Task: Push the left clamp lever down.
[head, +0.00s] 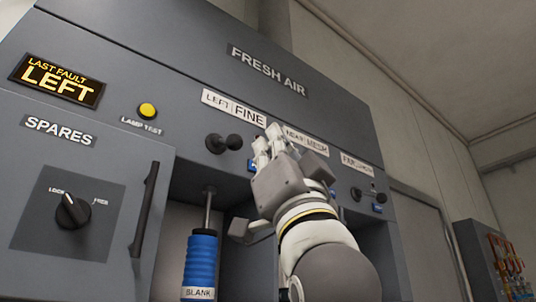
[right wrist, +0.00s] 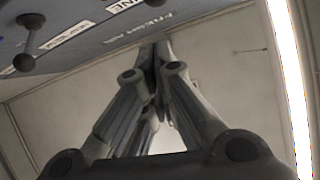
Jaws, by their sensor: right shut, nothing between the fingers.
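The left clamp lever (head: 224,143) is a black lever with a round knob on the grey cabinet front, below the "LEFT FINE" label (head: 234,107). Its knob points out to the right of its base. My right gripper (head: 272,134) is shut and empty, just right of the lever and apart from it in the head view. In the right wrist view the fingers (right wrist: 154,52) meet at their tips. A dark lever (right wrist: 29,43) shows at the upper left there; I cannot tell which one. The middle station is partly hidden behind my gripper. My left gripper is out of view.
A blue "BLANK" cylinder (head: 201,262) hangs on a rod below the left lever. Another lever (head: 369,195) sits at the right. A spares door with a long handle (head: 145,212) is at the left. A yellow lamp button (head: 148,110) sits above it.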

